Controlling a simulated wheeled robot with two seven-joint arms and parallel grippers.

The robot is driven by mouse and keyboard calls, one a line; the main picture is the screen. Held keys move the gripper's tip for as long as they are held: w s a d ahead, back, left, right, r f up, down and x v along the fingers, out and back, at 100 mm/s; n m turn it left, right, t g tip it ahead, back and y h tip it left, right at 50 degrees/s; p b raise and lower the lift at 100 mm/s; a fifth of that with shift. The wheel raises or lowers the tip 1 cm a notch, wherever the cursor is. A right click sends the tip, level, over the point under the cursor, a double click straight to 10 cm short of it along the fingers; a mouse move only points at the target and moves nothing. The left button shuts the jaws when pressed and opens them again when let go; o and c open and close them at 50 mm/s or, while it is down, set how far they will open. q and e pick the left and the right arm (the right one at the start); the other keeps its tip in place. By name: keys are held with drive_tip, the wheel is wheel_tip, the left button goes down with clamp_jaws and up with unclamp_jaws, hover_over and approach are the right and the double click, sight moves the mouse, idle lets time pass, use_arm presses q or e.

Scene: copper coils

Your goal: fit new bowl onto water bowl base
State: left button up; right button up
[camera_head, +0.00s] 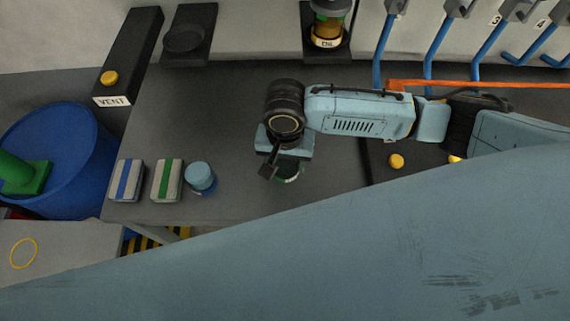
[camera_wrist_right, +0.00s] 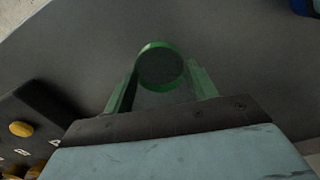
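A dark block with a round, empty seat (camera_head: 184,39) stands at the back left; it looks like the water bowl base. My right gripper (camera_head: 284,176) points down over the middle of the dark bench. A round piece with a green rim, likely the new bowl (camera_head: 290,179), is directly under it and mostly hidden. In the right wrist view the green-rimmed piece with a dark round face (camera_wrist_right: 160,67) lies between the two green-looking fingers, close to both. Whether they press on it cannot be told. My left gripper is not in view.
An OIL bowl unit (camera_head: 329,25) stands at the back. A blue-topped jar (camera_head: 200,177), a green-striped block (camera_head: 167,180) and a blue-striped block (camera_head: 126,180) stand at the left front. A VENT box (camera_head: 130,55) and blue levers (camera_head: 433,50) flank the bench. My pale-blue arm hides the foreground.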

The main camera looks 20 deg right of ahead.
drive_tip(key=c, duration=0.4)
wheel_tip(320, 180, up, 10)
drive_tip(key=p, duration=0.2)
drive_tip(key=shift+c, duration=0.2)
drive_tip(key=w+d+r+n+b, duration=0.1)
drive_tip(key=w+d+r+n, duration=0.4)
drive_tip(key=d, duration=0.5)
wheel_tip(320, 180, up, 4)
drive_tip(key=shift+w+d+f, duration=0.1)
drive_tip(key=shift+w+d, duration=0.1)
drive_tip(key=shift+w, duration=1)
